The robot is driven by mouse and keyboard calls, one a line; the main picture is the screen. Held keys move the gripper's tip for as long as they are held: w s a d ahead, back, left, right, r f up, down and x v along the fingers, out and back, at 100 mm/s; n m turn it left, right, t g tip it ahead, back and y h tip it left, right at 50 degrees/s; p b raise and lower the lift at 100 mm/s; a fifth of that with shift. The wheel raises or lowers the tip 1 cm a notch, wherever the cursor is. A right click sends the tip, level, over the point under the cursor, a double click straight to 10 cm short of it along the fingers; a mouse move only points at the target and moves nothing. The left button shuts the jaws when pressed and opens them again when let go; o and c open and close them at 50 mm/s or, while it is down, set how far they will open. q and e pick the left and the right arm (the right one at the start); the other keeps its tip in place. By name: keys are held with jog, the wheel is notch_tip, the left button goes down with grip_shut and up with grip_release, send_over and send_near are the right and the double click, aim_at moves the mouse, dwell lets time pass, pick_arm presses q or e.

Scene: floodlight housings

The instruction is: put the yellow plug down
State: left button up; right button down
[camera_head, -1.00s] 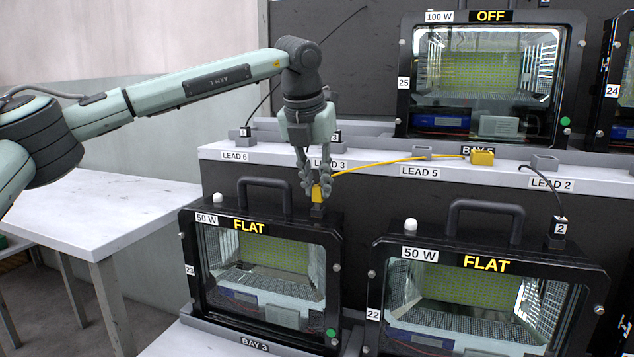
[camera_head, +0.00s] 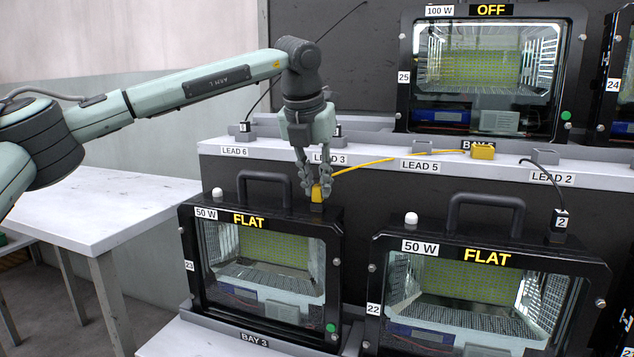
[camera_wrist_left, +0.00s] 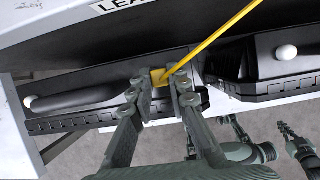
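The yellow plug (camera_head: 317,194) is upright between the fingertips of my left gripper (camera_head: 316,185), directly over the dark socket (camera_head: 317,208) on top of the left 50 W housing (camera_head: 265,265), number 23. It looks in contact with the socket, but how deep it sits cannot be told. In the left wrist view the plug (camera_wrist_left: 158,77) shows between both fingers of the left gripper (camera_wrist_left: 160,90), which are closed on it. Its yellow cable (camera_head: 365,165) runs right towards the shelf.
A second 50 W housing (camera_head: 485,290) with plug 2 (camera_head: 561,222) on top stands to the right. The lead shelf (camera_head: 380,158) runs behind, with a yellow block (camera_head: 482,152) on it. The housing handle (camera_head: 264,180) rises just left of the gripper. A white table (camera_head: 110,205) is at left.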

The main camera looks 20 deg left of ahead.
pick_arm(q)
jog(key=o, duration=0.4)
pick_arm(e)
jog(key=shift+r, duration=0.15)
pick_arm(q)
jog(key=shift+r, duration=0.2)
jog(key=shift+r+p, duration=0.7)
jog(key=v, duration=1.1)
jog(key=shift+s+r+b, duration=0.2)
jog(key=shift+s+b, duration=0.05)
jog(key=shift+b, duration=0.1)
pick_arm(e)
jog(key=shift+x, duration=0.85)
pick_arm(q)
jog(key=shift+s+f, duration=0.1)
pick_arm(e)
jog(key=shift+s+a, duration=0.15)
jog(key=shift+s, duration=0.05)
